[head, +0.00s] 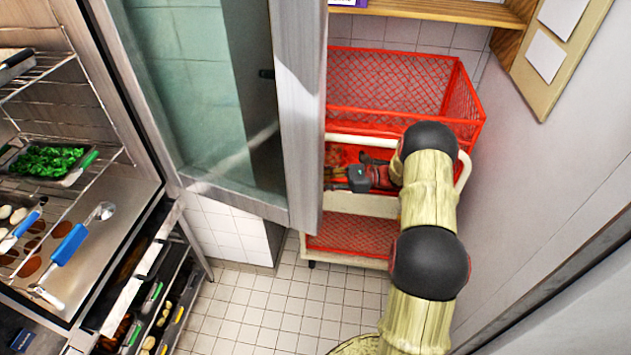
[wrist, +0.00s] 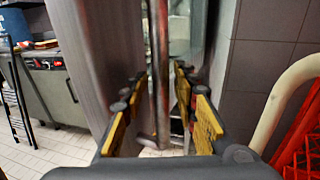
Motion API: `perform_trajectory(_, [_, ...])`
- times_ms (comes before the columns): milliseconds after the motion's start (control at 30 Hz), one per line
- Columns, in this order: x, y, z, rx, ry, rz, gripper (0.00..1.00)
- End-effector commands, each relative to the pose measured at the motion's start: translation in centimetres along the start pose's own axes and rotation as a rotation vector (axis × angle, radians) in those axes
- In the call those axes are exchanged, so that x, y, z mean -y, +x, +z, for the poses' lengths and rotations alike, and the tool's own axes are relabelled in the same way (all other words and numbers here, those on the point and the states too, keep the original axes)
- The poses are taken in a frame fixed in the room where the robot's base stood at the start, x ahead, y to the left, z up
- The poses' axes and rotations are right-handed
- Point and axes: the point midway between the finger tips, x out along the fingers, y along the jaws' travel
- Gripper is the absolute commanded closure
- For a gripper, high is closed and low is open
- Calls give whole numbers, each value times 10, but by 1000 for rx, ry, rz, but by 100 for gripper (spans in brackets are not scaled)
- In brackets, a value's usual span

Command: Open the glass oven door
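The glass oven door (head: 303,110), a tinted pane in a steel frame, stands swung well out from the oven cabinet (head: 110,95) at left in the head view. In the wrist view a steel panel (wrist: 88,60), apparently the door's, fills the left of centre, with a thin vertical metal bar (wrist: 158,75) beside it. My gripper (head: 340,180) is on the right side of the door frame, its tips close to the frame's edge. In the wrist view my gripper (wrist: 160,105) is open, yellow pads apart. The bar appears between the fingers; I cannot tell its depth or any contact.
A red mesh cart (head: 400,85) with a white frame stands behind and below my arm. The oven's racks hold a tray of green food (head: 45,160) and a blue-handled utensil (head: 68,245). A plain wall (head: 550,190) closes the right side. Tiled floor (head: 270,310) is clear below.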

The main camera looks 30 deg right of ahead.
Motion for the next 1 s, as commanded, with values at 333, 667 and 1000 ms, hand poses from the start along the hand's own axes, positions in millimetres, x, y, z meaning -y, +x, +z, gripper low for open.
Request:
perform_trajectory(333, [0,-3,1,1,-2,0,69])
perform_trajectory(667, [1,-58,0,0,-2,-4,69])
perform_trajectory(1000, [1,-112,0,1,-1,-2,69])
